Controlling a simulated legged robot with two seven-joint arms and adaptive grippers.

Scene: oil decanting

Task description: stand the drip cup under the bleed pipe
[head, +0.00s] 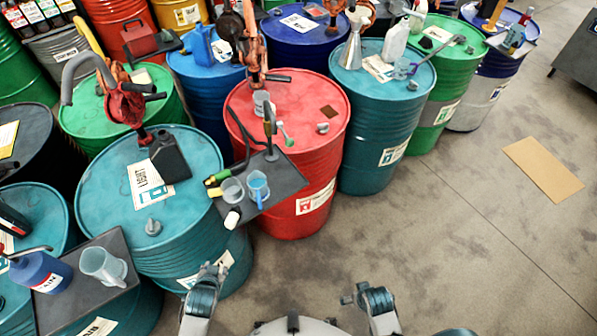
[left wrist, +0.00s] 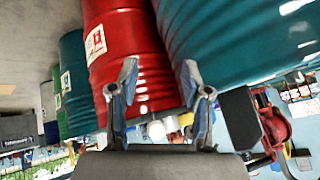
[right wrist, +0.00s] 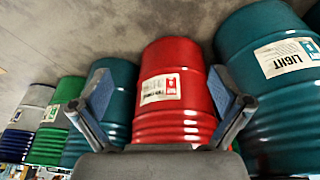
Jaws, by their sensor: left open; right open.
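A dark shelf (head: 286,185) juts out before the red drum (head: 315,190). It carries a clear grey cup (head: 232,191) and a clear jug with a blue handle (head: 257,188). A thin upright pipe (head: 270,125) rises at the shelf's back. Another small clear cup (head: 262,103) stands on the red drum below an orange pump (head: 254,50). I cannot tell for sure which cup is the drip cup or which pipe is the bleed pipe. My left gripper (head: 208,270) and right gripper (head: 365,290) are open and empty, in front of the drums and apart from the cups.
A teal drum (head: 110,200) with a black can (head: 170,158) stands left of the shelf. A second dark shelf (head: 60,310) at lower left holds a clear jug (head: 103,266) and a blue bottle (head: 40,272). The floor (head: 450,230) at right is free except for flat cardboard (head: 543,170).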

